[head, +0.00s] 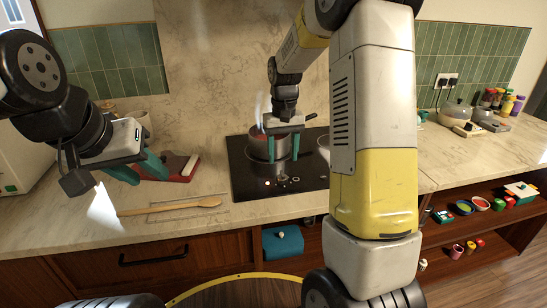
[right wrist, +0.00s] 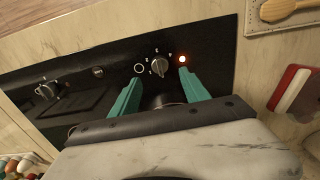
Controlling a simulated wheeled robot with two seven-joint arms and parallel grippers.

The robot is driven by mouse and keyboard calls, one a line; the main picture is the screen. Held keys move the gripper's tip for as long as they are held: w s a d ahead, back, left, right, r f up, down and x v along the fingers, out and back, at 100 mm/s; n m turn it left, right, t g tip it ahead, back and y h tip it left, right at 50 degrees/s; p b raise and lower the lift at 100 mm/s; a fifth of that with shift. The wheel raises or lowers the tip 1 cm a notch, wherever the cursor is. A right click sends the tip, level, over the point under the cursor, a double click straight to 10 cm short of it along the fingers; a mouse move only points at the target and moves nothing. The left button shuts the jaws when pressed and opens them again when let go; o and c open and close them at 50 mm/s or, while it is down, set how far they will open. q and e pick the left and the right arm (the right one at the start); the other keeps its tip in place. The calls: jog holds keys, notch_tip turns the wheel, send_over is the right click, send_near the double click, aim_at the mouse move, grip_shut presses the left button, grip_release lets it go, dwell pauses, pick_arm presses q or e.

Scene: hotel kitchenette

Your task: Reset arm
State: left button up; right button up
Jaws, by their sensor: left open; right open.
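My left gripper (head: 151,179) is open and empty in the head view, above the counter on the left, near the red and white item. My right gripper (head: 283,158) is open and points down over the black cooktop (head: 247,186), in front of the pot (head: 257,147). In the right wrist view, the teal fingertips (right wrist: 158,74) stand apart on either side of a control knob (right wrist: 159,66). Whether they touch it I cannot tell. The pot has reddish contents, with pale steam rising.
A wooden spoon (head: 190,206) lies on a rack at the front left of the counter. A red and white item (head: 190,167) lies behind it. A bowl (head: 323,149) is partly hidden by my right arm. A lidded pot (head: 456,113) and bottles (head: 507,104) stand far right.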

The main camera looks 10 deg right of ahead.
jog(key=shift+r, duration=0.35)
